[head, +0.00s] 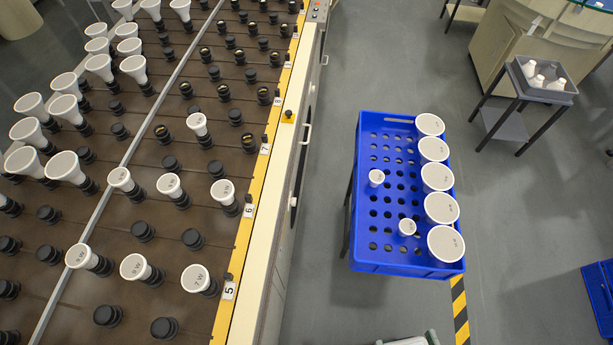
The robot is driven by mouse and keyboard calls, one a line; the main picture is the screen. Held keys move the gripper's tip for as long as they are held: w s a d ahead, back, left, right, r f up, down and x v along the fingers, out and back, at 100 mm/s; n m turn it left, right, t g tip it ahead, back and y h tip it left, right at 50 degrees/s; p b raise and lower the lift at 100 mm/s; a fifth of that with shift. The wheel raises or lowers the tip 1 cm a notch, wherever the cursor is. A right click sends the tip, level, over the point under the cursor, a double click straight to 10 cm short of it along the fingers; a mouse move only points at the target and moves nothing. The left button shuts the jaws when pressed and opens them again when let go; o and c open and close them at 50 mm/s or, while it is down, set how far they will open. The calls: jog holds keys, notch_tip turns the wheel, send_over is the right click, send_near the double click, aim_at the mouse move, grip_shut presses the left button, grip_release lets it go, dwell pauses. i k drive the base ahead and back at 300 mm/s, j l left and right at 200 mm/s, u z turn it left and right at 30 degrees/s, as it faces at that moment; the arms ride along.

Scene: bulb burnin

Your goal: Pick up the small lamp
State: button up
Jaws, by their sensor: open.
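Two small white lamps stand in the blue crate: one (376,177) left of centre and one (407,227) nearer the front. They stand apart from each other. The blue crate (362,255) has a perforated floor and also holds several large, round-faced white lamps (437,177) in a row along its right side. More small white lamps, such as one (197,124) by itself, sit in black sockets on the rack at left. I cannot make out my gripper in this view.
The brown rack (215,270) with many black sockets fills the left, bordered by a yellow numbered strip (236,262). Grey floor (325,150) lies between rack and crate. A grey tray (545,95) with white items stands at upper right. A partly cut-off pale object (408,341) shows at the bottom edge.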

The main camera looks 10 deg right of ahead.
aim_at(377, 178)
jog(key=i+l+z, duration=0.25)
jog(key=i, duration=0.2)
jog(key=i+z, duration=0.3)
jog(key=i, duration=0.15)
